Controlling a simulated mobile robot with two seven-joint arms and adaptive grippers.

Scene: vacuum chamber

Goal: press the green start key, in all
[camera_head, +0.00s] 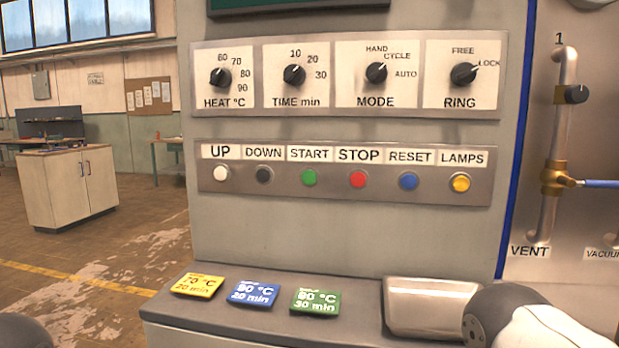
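The green start key (309,178) is a small round button under the START label, in the row of keys on the metal strip (340,200) of the grey cabinet. The white UP key (221,173) and black DOWN key (264,175) are to its left. The red STOP key (358,179), blue RESET key (408,181) and yellow LAMPS key (460,183) are to its right. Nothing covers the green key. Neither gripper shows; only parts of my own arms enter at the bottom corners, well below the keys.
Above the keys is a panel with HEAT, TIME, MODE and RING knobs (464,74). Below, a ledge (350,325) carries yellow (198,286), blue (253,293) and green (315,302) cards and a metal box (430,305). Pipes with valves (556,180) stand right. Space before the keys is clear.

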